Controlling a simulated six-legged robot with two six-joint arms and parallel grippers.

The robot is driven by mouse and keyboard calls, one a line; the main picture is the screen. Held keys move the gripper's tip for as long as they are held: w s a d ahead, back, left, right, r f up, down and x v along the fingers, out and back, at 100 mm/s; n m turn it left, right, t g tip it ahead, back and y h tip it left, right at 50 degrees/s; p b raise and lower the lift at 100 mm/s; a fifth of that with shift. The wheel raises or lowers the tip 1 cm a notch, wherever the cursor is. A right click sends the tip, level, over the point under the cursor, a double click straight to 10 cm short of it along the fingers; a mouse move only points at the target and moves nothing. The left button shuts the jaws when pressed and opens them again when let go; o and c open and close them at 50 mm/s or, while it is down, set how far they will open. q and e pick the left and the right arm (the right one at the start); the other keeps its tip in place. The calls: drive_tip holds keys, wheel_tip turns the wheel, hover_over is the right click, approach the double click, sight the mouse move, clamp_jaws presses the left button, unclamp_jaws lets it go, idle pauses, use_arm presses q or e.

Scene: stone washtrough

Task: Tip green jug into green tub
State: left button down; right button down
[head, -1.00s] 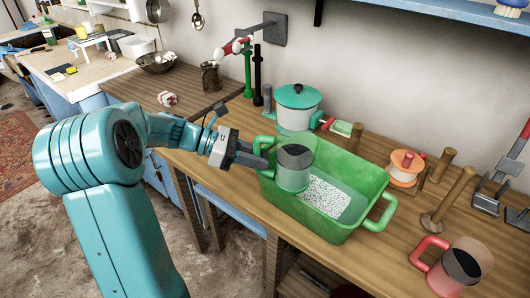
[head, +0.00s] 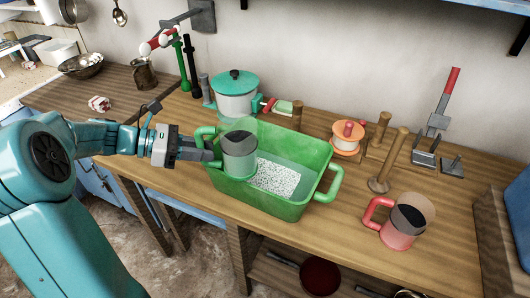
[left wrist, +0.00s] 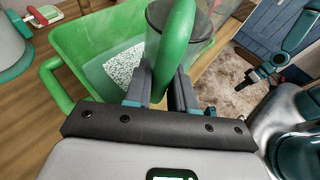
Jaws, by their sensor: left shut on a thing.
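The green jug (head: 240,162) is see-through, with a dark surface inside and a green base ring. It looks about upright, over the left end of the green tub (head: 283,205). My left gripper (head: 212,160) is shut on its handle. In the left wrist view the green handle (left wrist: 177,45) stands between the fingers, and the tub (left wrist: 80,55) lies behind and to the left. White speckled matter (head: 275,178) shows on the tub's floor. I cannot tell whether the jug touches the tub's rim.
A white pot with a teal lid (head: 235,90) stands behind the tub. A red jug (head: 398,228) stands to its right, near an upright wooden peg (head: 392,160). An orange-and-white spool (head: 347,138) is further back. The bench front between tub and red jug is clear.

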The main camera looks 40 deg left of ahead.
sight(195, 133)
use_arm(q)
drive_tip(key=shift+w, duration=0.1)
drive_tip(key=shift+r+p, duration=0.75)
drive_tip(key=shift+p, duration=0.45)
drive_tip(key=shift+s+a+r+g+y+p, duration=0.2)
drive_tip(key=shift+r+g+y+p, duration=0.25)
drive_tip(key=shift+p, duration=0.5)
drive_tip(key=shift+y+p, duration=0.25)
drive_tip(key=shift+p, duration=0.05)
drive_tip(key=shift+r+g+y+p, duration=0.3)
drive_tip(key=shift+r+g+p, duration=0.25)
drive_tip(key=shift+p, duration=0.55)
drive_tip(key=shift+r+y+p, duration=0.3)
drive_tip(key=shift+r+p, duration=0.05)
drive_tip(key=shift+p, duration=0.55)
drive_tip(key=shift+g+p, duration=0.3)
